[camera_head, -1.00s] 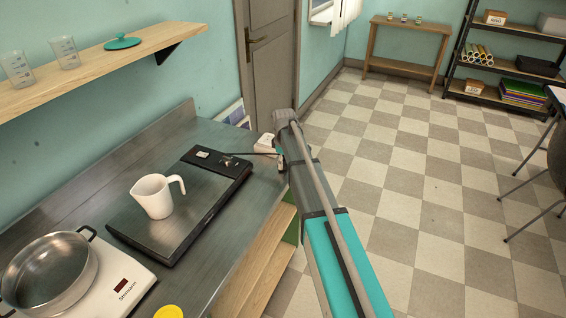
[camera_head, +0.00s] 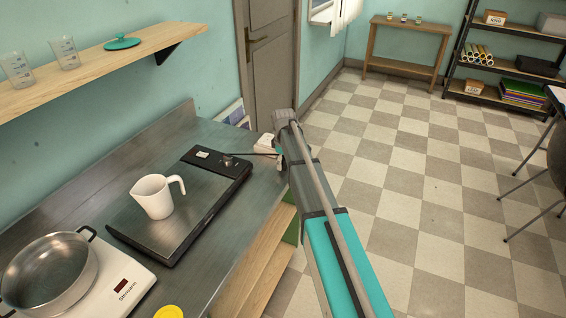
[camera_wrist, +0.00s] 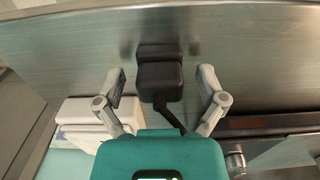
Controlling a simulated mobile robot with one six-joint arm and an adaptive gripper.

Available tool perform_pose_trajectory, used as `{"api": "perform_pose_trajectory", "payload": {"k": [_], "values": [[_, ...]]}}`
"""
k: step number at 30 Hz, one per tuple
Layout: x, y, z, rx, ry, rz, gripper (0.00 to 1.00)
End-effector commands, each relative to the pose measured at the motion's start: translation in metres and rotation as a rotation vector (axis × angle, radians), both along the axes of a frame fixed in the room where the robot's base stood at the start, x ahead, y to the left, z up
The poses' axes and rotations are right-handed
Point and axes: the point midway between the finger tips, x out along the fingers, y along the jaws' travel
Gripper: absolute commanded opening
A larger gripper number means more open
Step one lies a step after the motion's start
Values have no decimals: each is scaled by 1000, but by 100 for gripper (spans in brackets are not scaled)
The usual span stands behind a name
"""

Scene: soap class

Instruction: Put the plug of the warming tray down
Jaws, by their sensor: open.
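The black plug (camera_wrist: 160,82) is in the wrist view, between the two fingers of my gripper (camera_wrist: 162,78). The fingers stand apart on either side, with a gap to the plug. The plug is on or very close to the grey metal counter; its dark reflection shows beside it. Its black cable (camera_wrist: 177,118) runs back under my gripper. In the head view the warming tray (camera_head: 143,232), black with a metal top, lies on the counter, and its cable runs right towards my arm. The plug is hidden there by my arm.
A white jug (camera_head: 153,197) stands on the tray. A steel pot (camera_head: 50,270) sits on a white scale at the front left. A white box (camera_head: 266,142) is near the counter's far right edge; a white block (camera_wrist: 88,125) shows left in the wrist view.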

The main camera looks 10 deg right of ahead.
Motion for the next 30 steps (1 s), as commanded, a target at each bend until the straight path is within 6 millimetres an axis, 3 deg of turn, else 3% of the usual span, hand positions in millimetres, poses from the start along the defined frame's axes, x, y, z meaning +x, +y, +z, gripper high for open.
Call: {"api": "perform_pose_trajectory", "payload": {"k": [30], "values": [[0,1,80,0,0,1,90]]}}
